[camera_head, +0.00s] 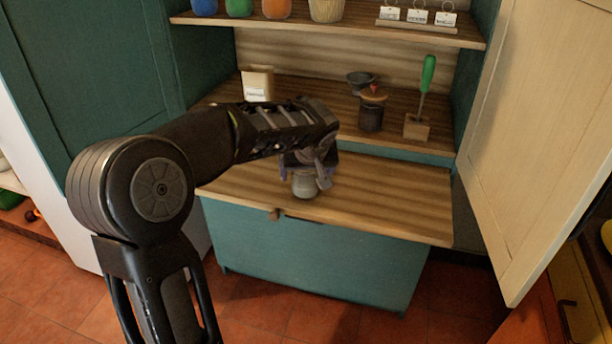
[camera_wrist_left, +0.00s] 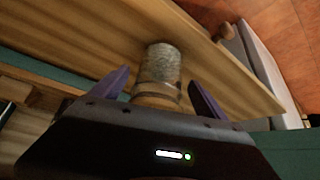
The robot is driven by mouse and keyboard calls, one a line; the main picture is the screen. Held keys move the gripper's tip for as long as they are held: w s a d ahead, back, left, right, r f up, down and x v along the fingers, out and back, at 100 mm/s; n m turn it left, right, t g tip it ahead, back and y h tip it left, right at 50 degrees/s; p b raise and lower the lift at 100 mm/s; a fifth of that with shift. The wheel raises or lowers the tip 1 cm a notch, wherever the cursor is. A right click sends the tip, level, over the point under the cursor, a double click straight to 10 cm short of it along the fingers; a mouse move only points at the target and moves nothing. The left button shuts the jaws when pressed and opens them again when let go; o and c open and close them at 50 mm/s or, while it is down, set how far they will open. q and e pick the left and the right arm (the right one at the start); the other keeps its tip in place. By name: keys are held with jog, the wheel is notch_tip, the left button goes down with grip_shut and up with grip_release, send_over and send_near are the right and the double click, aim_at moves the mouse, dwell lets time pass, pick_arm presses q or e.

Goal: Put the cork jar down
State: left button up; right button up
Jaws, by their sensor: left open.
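The cork jar (camera_head: 305,185) is a small grey-white jar standing on the pull-out wooden board (camera_head: 400,205), near its front edge. It also shows in the left wrist view (camera_wrist_left: 160,68), with a tan band at the end closer to the gripper. My left gripper (camera_head: 309,178) is over the jar, with its fingers on either side of it. In the left wrist view the purple fingers (camera_wrist_left: 160,92) are apart, with visible gaps to the jar. The jar's top is hidden by the gripper in the head view. My right gripper is not in view.
On the shelf behind stand a paper bag (camera_head: 258,84), a dark grinder (camera_head: 371,110) and a green-handled tool in a wooden block (camera_head: 417,128). An upper shelf (camera_head: 350,32) holds several pots and tags. An open cabinet door (camera_head: 540,130) stands at right. The board's right side is clear.

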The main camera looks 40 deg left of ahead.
pick_arm(q)
jog(key=v, duration=0.9)
